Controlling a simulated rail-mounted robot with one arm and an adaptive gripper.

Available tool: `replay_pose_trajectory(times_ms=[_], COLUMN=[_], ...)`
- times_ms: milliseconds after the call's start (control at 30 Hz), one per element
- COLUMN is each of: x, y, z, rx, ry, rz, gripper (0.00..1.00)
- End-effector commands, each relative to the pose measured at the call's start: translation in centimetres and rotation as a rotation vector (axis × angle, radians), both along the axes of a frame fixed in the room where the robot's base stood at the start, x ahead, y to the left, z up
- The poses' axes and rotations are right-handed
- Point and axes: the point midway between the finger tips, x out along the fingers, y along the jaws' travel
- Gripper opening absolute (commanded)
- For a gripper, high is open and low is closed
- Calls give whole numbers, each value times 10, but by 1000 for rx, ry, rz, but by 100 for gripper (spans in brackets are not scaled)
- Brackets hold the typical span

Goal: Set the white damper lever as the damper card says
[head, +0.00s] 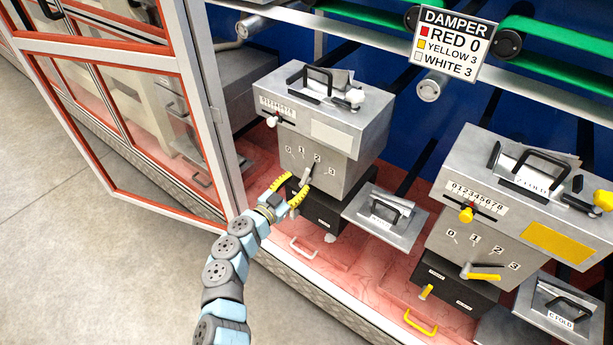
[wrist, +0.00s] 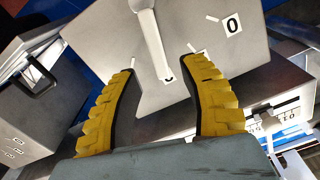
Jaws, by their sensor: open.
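The damper card (head: 449,44) reads RED 0, YELLOW 3, WHITE 3. The white damper lever (head: 305,182) is on the front of the left grey box (head: 350,132), below a 0 to 3 scale. It appears to point near the 2; in the wrist view the lever (wrist: 152,40) runs down from the top, its end partly covering a digit. The 0 (wrist: 232,25) is clear to its right. My gripper (head: 294,190) is open at the lever; in the wrist view its yellow fingers (wrist: 163,68) stand either side of the lever's end. Contact cannot be told.
The right box (head: 478,205) has a yellow lever (head: 484,277) pointing toward 3. A white slider knob (head: 272,121) sits above the left scale. A tilted panel with a black handle (head: 385,215) juts out right of my gripper. A red-framed glass door (head: 130,120) stands open at left.

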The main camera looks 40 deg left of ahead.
Motion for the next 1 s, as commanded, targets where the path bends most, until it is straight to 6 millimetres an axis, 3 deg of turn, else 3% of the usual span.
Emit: replay_pose_trajectory(times_ms=[533, 1000], x=[44, 51], y=[3, 3], z=[0, 0], rx=[-1, 0], ry=[-3, 0], rz=[0, -2], gripper=[44, 44])
